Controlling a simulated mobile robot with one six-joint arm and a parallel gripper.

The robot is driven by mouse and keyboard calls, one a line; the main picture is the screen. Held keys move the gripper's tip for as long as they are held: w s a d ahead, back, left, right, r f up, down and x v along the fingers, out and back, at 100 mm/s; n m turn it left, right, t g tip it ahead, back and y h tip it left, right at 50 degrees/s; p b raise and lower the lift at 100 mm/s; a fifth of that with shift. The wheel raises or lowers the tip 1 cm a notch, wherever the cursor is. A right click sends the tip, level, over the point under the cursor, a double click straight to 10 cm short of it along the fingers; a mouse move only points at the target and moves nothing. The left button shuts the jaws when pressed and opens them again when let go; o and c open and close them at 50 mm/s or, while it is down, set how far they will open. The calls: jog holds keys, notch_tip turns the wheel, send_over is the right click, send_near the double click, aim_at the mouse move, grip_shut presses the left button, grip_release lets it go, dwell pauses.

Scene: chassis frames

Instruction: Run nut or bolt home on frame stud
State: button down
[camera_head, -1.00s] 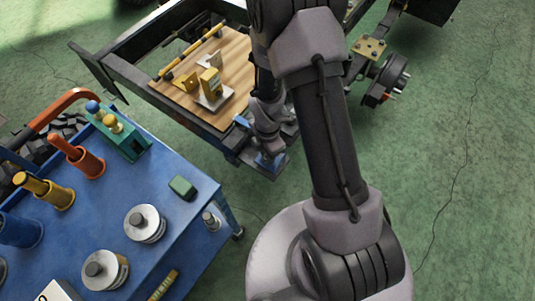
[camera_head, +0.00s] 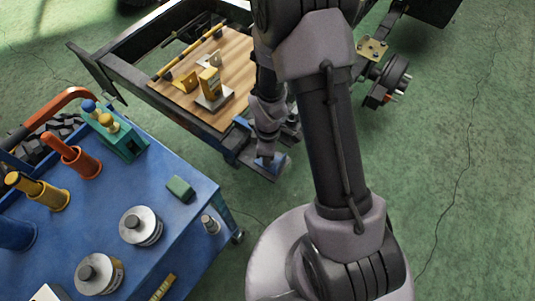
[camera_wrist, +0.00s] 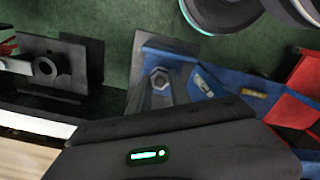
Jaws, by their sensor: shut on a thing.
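My gripper (camera_head: 267,153) points down at the near end of the chassis frame (camera_head: 235,145), close to a blue bracket (camera_head: 275,168). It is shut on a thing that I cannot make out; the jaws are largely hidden. In the wrist view a dark housing (camera_wrist: 185,145) with a lit green display covers the bottom. Beyond it, a hex fastener (camera_wrist: 160,78) sits on a grey plate beside blue metal. At left a dark plate carries another hex fastener (camera_wrist: 46,68). I cannot tell how far either is seated.
A blue cart (camera_head: 175,225) stands at left, with metal discs (camera_head: 141,225), a green block (camera_head: 180,188) and colored handled tools. A wooden board (camera_head: 225,110) with yellow parts lies on the frame. A wheel hub (camera_head: 388,78) is at right. Green floor is clear at far right.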

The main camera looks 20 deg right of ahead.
jog(key=m, duration=0.2)
jog(key=m+b, duration=0.1)
jog(key=shift+s+f+m, duration=0.25)
jog(key=shift+m, duration=0.15)
jog(key=shift+r+m, duration=0.15)
jog(key=shift+m, duration=0.65)
jog(key=shift+m, duration=0.4)
jog(key=c, duration=1.6)
grip_release()
jog(key=shift+m, duration=0.7)
jog(key=o, duration=0.5)
jog(key=shift+d, duration=0.1)
jog(key=shift+w, duration=0.1)
jog(key=shift+c, duration=1.2)
jog(key=shift+r, duration=0.1)
